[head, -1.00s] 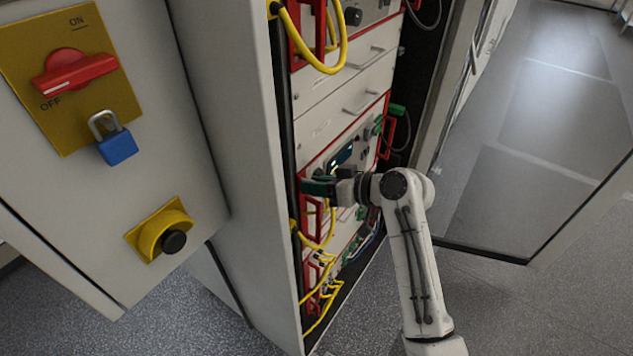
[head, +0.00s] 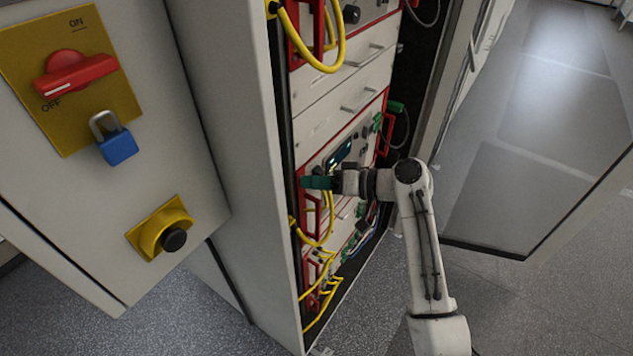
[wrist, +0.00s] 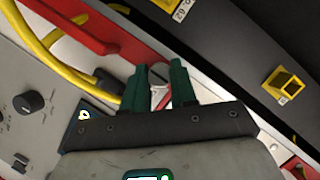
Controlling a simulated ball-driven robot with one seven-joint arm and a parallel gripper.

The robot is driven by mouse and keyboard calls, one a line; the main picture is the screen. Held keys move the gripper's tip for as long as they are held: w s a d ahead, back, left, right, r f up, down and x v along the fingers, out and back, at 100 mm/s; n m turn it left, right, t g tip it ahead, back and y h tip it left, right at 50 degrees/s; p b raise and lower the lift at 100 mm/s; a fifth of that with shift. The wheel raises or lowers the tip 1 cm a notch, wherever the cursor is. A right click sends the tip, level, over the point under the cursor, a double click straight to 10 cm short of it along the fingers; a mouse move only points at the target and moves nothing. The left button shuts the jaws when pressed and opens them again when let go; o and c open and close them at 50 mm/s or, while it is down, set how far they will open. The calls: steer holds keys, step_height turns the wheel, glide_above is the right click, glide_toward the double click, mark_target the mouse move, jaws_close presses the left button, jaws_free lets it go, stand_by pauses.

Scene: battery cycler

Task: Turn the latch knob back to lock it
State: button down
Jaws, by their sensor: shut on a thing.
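My gripper (head: 306,182) reaches into the open cabinet at the red-framed module on the cabinet's left edge. In the wrist view its two green fingers (wrist: 160,70) stand a little apart, on either side of a small pale grey part (wrist: 159,93), which I take to be the latch knob. The gripper is shut on it. The fingers hide much of the knob, and I cannot tell its angle. In the head view the gripper hides the knob fully.
Yellow cables (head: 326,222) hang just below my gripper. A red handle (wrist: 85,25) lies beside the fingers. The cabinet's side wall (head: 235,150) stands to the left, with an open door (head: 540,170) to the right. A panel with a red switch (head: 75,75) and blue padlock (head: 118,147) is at far left.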

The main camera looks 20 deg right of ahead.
steer(key=c, duration=0.9)
jaws_free()
steer(key=shift+d, duration=0.1)
steer(key=b+v, duration=0.2)
steer(key=v, duration=0.8)
steer(key=shift+s+d, duration=0.25)
steer(key=s+a+f+g+h, duration=0.2)
steer(key=s+f+h, duration=0.1)
steer(key=s+f, duration=0.35)
steer(key=s+a+f+g+h, duration=0.2)
steer(key=s+f, duration=0.4)
steer(key=f, duration=0.2)
steer(key=s+d+f+g+h, duration=0.1)
steer(key=s+f+g+h, duration=0.1)
steer(key=s, duration=0.8)
steer(key=s+d+f+g+h, duration=0.2)
steer(key=s+f+h, duration=0.1)
steer(key=s, duration=0.7)
steer(key=shift+m+g+h, duration=0.4)
steer(key=shift+h, duration=0.4)
